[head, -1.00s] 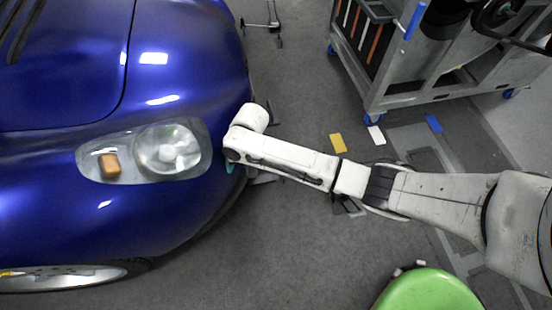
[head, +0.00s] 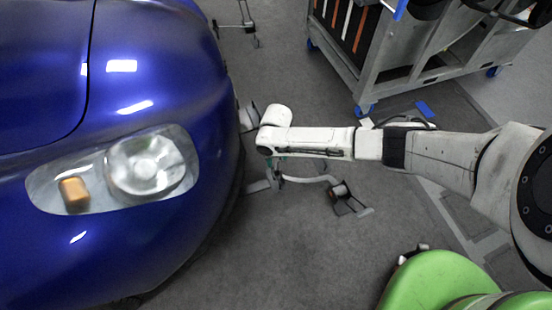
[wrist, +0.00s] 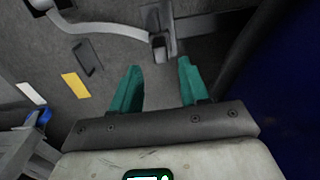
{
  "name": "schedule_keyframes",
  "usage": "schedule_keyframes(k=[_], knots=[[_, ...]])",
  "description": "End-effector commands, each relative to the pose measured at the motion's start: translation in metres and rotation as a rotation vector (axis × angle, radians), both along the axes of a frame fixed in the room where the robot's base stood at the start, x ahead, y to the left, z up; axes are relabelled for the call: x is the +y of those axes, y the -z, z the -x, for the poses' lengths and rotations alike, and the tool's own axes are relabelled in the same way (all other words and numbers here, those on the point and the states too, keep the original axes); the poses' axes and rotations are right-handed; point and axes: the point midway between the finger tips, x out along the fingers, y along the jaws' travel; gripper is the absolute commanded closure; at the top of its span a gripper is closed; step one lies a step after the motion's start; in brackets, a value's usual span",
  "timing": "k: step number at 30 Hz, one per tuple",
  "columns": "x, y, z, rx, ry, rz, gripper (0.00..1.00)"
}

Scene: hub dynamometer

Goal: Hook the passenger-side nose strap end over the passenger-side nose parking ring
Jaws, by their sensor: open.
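A pale grey strap (head: 312,178) lies curved on the floor beside the blue car's nose. Its outer end meets a dark fitting with a brownish part (head: 340,190). Its end nearer the car lies just below my gripper in the head view. I cannot tell whether this fitting is the strap's hook or the parking ring. My gripper (wrist: 158,72) has two teal fingers spread apart with nothing between them. My arm mostly hides it in the head view.
The blue car (head: 205,170) stands left in the head view and at the right edge of the wrist view (wrist: 285,85). A grey wheeled cart (head: 385,75) stands at upper right. Flat grey plates (head: 258,187) lie near the car. A yellow card (wrist: 75,85) lies on open floor.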

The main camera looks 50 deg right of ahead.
Motion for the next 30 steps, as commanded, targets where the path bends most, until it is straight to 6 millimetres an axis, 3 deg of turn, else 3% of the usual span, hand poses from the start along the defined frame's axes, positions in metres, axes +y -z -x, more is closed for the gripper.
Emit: schedule_keyframes(k=[1, 18, 30], knots=[[0.0, 0.011, 0.0, 0.0, -0.001, 0.0, 0.55], [0.001, 0.061, 0.0, 0.001, 0.001, -0.002, 0.55], [0.001, 0.067, 0.0, 0.0, -0.001, -0.001, 0.55]])
